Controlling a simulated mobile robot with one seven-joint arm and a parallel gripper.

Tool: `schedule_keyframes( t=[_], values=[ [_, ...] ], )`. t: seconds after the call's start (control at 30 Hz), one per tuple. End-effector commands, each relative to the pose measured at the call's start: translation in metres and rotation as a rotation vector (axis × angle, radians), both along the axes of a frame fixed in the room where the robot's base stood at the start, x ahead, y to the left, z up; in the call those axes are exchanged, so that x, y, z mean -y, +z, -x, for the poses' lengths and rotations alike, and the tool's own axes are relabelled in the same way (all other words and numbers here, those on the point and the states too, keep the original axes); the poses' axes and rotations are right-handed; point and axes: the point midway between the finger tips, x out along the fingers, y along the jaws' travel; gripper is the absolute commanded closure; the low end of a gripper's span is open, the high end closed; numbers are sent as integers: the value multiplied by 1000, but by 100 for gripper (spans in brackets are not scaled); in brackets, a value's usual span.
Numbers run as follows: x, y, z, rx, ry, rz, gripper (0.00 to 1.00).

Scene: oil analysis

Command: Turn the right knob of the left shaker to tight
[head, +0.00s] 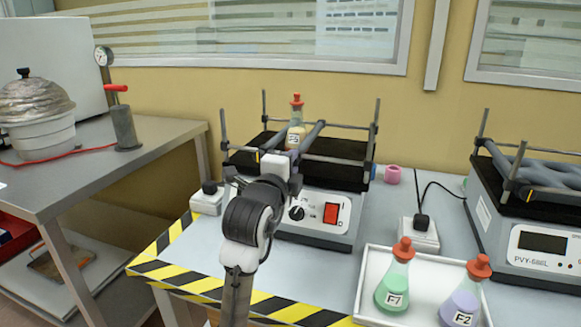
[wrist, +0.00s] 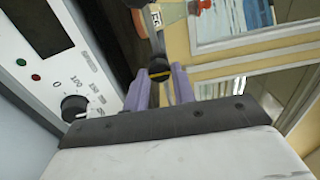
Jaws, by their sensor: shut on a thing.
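The left shaker (head: 322,230) stands on the table, with a red switch, a black dial and a dark platform under grey bars. My gripper (head: 282,160) reaches the front of its bars from the near side. In the wrist view my gripper (wrist: 161,76) has its purple fingers shut on a small black knob (wrist: 159,70) with a yellow mark, at the end of a bar. The gripper hides this knob in the head view. A flask (head: 295,132) with yellowish liquid and a red stopper stands between the bars, just behind the gripper.
A second shaker (head: 530,240) stands at the right. A white tray (head: 419,262) holds a green flask (head: 394,285) and a purple flask (head: 462,304). A white socket box (head: 419,236) and a pink object (head: 392,174) lie between the shakers. Striped tape (head: 195,286) marks the table's edge.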

Motion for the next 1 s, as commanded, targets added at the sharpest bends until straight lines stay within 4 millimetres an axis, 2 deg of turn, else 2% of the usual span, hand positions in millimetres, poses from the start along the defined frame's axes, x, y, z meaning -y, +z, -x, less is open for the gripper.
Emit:
schedule_keyframes(
  t=[0.2,0.23,0.4,0.77,0.87,1.0],
  values=[
    [0,0,0,-1,0,0,97],
    [0,0,0,0,0,0,73],
    [0,0,0,0,0,0,53],
    [-3,0,6,2,1,2,53],
    [-7,0,19,2,2,2,53],
    [-17,0,49,4,3,1,53]
  ],
)
